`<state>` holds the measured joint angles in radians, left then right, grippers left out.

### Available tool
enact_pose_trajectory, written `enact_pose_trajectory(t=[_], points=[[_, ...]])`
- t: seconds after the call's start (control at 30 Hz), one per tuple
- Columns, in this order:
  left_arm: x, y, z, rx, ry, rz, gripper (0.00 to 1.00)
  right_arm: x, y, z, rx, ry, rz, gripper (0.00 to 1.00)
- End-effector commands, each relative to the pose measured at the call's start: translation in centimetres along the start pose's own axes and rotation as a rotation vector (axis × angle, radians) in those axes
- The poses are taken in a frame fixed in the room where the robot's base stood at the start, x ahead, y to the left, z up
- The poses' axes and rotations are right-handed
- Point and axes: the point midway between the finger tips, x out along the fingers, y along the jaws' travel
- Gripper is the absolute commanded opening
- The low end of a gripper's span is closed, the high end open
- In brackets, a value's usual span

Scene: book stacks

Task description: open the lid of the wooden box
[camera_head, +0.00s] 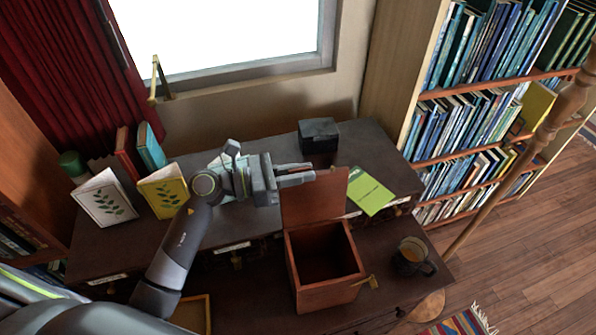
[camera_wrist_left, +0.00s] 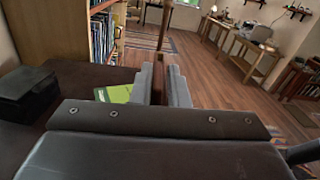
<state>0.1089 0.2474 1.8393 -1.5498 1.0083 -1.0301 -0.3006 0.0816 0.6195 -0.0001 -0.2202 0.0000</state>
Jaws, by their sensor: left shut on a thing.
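The wooden box (camera_head: 326,298) stands on the dark desk. Its reddish-brown lid (camera_head: 315,200) is raised to about upright at the back edge, and the dark inside of the box shows empty. My left gripper (camera_head: 312,173) reaches in from the left, at the upper edge of the lid. In the left wrist view the fingers (camera_wrist_left: 160,88) are shut on the lid (camera_wrist_left: 158,80), whose thin edge shows between them. My right gripper is in neither view.
A green book (camera_head: 370,191) lies right of the lid, and a black box (camera_head: 318,135) stands behind. A mug (camera_head: 411,258) stands right of the wooden box. Upright books (camera_head: 104,198) stand at the left. A bookcase (camera_head: 480,110) is at the right.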

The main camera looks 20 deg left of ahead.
Motion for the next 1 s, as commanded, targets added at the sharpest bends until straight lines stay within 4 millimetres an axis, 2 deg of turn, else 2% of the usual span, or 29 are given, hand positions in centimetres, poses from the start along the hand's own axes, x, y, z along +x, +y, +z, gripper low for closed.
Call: enact_pose_trajectory(t=[0.03,0.13,0.5,0.53,0.63,1.0], points=[[0.0,-0.5,-0.3,0.029,-0.004,0.000,0.00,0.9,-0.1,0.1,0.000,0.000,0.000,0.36],[0.0,-1.2,-0.2,0.070,-0.004,0.000,0.00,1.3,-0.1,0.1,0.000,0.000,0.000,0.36],[0.0,-1.5,0.0,0.091,-0.002,0.001,0.00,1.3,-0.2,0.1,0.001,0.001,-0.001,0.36],[0.0,-1.5,0.0,0.091,-0.002,0.001,0.16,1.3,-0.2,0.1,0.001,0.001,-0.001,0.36],[0.0,-1.5,0.0,0.091,-0.002,0.001,0.29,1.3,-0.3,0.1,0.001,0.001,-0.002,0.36],[0.0,-1.5,0.0,0.091,-0.001,0.001,0.29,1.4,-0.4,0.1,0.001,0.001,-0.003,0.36]])
